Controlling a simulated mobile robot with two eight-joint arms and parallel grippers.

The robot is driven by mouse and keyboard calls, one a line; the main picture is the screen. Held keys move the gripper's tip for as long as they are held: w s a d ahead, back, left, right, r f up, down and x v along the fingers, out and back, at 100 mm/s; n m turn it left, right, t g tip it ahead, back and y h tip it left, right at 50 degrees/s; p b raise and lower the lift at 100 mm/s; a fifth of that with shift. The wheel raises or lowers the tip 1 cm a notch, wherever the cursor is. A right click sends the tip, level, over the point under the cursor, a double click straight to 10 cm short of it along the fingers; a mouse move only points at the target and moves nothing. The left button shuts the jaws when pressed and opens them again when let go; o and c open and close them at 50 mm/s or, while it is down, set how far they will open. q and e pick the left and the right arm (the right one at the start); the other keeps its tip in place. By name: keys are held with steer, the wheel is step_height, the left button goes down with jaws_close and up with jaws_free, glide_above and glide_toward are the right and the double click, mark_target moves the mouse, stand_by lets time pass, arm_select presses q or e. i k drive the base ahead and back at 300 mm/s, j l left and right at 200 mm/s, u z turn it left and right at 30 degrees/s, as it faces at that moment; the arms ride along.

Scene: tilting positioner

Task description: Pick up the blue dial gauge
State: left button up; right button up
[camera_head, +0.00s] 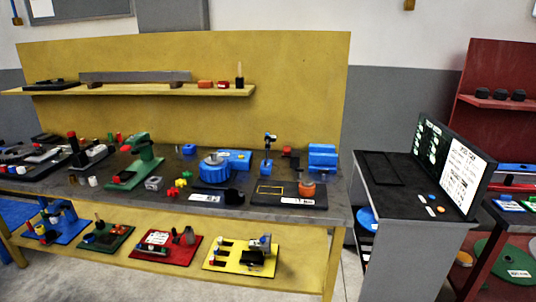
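A small blue upright stand with a dark head, which looks like the blue dial gauge (267,160), stands on the dark workbench (165,193) right of the middle of the picture. It is too small to make out a dial face. Nothing touches it from the front. Neither of my grippers shows in the head view.
A round blue device (214,170) stands to its left, and a blue block (322,157) to its right. In front lies a black board (265,196) with an orange cylinder (307,188). A green press-like tool (135,165) stands further left. A grey cabinet (415,240) stands right of the bench.

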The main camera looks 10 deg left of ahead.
mark_target(267, 171)
steer(key=i+u, duration=0.1)
steer(key=u, duration=0.45)
steer(key=i+l+u, duration=0.3)
steer(key=i, duration=0.2)
steer(key=i+l+u, duration=0.35)
steer(key=i+l, duration=0.1)
